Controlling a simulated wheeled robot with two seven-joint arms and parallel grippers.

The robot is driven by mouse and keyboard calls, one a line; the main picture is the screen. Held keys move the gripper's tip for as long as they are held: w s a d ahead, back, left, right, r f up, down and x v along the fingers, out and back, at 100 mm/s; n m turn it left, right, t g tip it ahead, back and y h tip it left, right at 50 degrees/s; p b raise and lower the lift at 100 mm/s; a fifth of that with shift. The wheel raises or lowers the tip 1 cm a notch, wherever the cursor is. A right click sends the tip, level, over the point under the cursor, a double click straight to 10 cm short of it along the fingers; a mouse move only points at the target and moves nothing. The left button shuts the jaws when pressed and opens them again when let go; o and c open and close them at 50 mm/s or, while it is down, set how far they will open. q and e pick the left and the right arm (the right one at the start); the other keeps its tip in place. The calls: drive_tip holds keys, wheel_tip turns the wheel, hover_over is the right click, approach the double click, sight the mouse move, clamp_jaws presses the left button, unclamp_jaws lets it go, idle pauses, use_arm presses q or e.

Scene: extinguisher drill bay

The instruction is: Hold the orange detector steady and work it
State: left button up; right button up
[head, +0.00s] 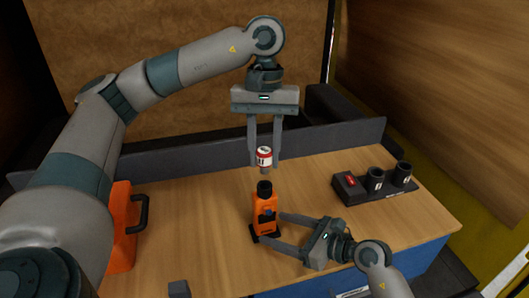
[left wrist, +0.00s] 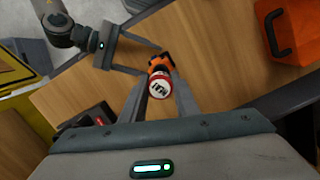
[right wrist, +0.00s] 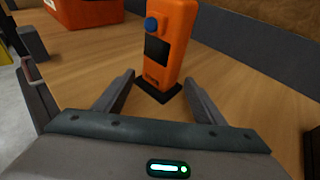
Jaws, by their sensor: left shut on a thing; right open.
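The orange detector (head: 264,218) stands upright on a black foot on the wooden table, with a black collar on top. In the right wrist view the detector (right wrist: 172,35) shows a blue button and a dark panel. My left gripper (head: 264,164) points down and is shut on a red and white canister (head: 264,153), held just above the detector's collar, apparently with a small gap. The canister (left wrist: 161,88) overlaps the detector in the left wrist view. My right gripper (head: 268,228) is open low at the table, its fingers pointing toward the detector's lower body, one to each side.
A black holder (head: 388,191) with two dark cups and a box with a red mark stands at the right. An orange case (head: 122,235) with a black handle is at the left. A dark ledge (head: 200,157) runs along the back. The table between is clear.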

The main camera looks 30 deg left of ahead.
sight(265, 173)
drive_tip(key=shift+x, duration=2.05)
drive_tip(key=c, duration=0.6)
drive_tip(key=shift+o, duration=0.2)
use_arm(q)
drive_tip(key=shift+f, duration=1.55)
drive_tip(key=shift+f, duration=1.45)
drive_tip(key=shift+r, duration=0.3)
idle(1.8)
